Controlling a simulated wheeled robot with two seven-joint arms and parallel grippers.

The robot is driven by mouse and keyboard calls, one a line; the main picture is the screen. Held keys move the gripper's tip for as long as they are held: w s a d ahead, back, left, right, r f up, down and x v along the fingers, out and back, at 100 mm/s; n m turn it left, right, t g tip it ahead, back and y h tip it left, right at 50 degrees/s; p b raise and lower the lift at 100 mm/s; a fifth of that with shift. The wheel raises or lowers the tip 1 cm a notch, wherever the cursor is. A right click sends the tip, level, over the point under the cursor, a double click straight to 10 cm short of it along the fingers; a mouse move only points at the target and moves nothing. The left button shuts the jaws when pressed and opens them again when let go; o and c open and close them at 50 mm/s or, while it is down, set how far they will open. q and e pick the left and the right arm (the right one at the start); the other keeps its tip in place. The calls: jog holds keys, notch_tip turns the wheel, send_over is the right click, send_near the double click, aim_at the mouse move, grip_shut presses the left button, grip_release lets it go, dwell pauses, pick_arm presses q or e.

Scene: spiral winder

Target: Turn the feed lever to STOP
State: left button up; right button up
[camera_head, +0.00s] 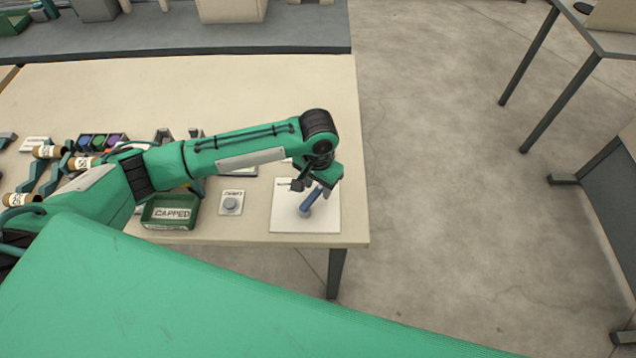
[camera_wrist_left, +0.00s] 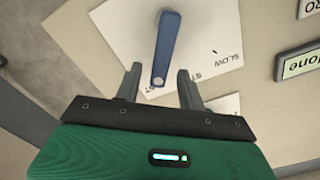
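The feed lever (camera_head: 308,202) is a blue bar on a white square plate (camera_head: 322,222) near the table's front right corner. In the left wrist view the lever (camera_wrist_left: 167,45) runs from the top middle down to a rounded end between my fingers. The plate (camera_wrist_left: 215,35) shows the word SLOW and partly hidden letters "ST". My left gripper (camera_head: 308,186) is above the plate at the lever. In the left wrist view the gripper (camera_wrist_left: 159,82) is open, one finger on each side of the lever's near end, with gaps visible. My right gripper is out of view.
A small box with a round grey button (camera_head: 231,203) stands left of the plate. A green bin marked CAPPED (camera_head: 169,213) is further left. Several small parts lie at the table's left. The table (camera_head: 250,85) is clear behind my arm; its right edge is close to the plate.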

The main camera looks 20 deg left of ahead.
pick_arm(q)
jog(key=shift+f, duration=0.1)
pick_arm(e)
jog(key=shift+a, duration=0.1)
pick_arm(q)
grip_shut()
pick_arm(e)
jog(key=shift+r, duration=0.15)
